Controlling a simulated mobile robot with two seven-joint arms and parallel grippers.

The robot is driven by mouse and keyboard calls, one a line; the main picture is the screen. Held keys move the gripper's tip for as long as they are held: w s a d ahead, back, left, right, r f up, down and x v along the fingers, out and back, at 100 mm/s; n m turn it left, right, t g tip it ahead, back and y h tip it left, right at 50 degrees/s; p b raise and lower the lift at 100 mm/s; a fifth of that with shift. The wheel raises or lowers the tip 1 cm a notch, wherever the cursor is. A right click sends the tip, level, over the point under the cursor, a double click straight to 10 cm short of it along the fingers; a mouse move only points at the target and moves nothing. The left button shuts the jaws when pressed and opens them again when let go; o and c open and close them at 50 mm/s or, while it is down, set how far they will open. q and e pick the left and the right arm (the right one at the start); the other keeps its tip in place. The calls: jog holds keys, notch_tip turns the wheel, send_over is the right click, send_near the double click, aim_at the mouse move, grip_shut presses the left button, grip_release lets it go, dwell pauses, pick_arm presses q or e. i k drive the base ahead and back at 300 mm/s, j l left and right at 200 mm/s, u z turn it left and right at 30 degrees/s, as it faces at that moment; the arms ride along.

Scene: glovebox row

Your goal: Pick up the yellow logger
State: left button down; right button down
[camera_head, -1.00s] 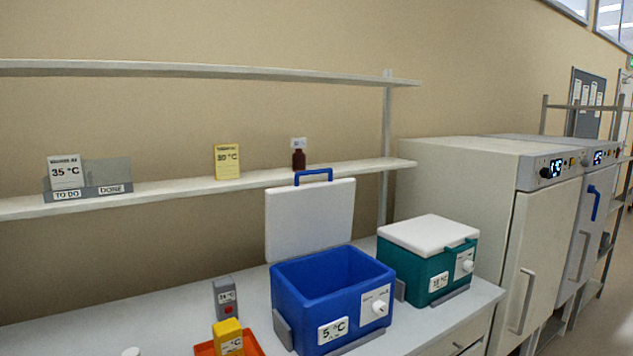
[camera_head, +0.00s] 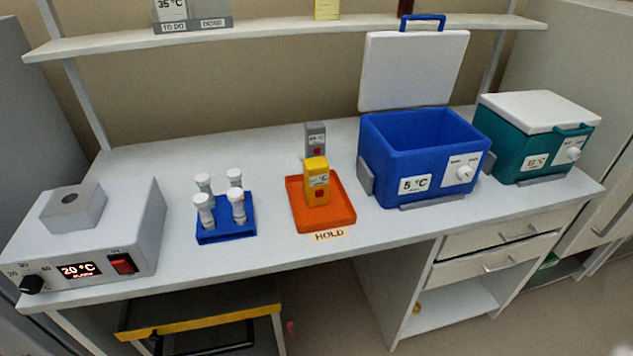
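The yellow logger (camera_head: 316,182) stands upright on the orange tray (camera_head: 343,212), which lies on the bench above a HOLD label (camera_head: 329,236). It has a pale display label and a red mark on its front. A grey logger (camera_head: 315,138) of similar shape stands just behind the tray, its lower part partly hidden by the yellow one. Neither of my grippers shows in the head view.
Right of the tray stands a blue cooler (camera_head: 412,152) with its lid up, then a closed teal cooler (camera_head: 527,144). Left are a blue rack (camera_head: 227,235) with several white-capped tubes and a grey heater box (camera_head: 128,240). A shelf (camera_head: 280,34) runs above. The bench front is clear.

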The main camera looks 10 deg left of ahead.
aim_at(315, 169)
jog(key=i+l+u, duration=0.25)
jog(key=l, duration=0.55)
jog(key=i+l+u, duration=0.15)
jog(key=l+u, duration=0.15)
jog(key=l, duration=0.55)
jog(key=l+u, duration=0.25)
jog(key=l, duration=0.6)
jog(key=i, duration=0.05)
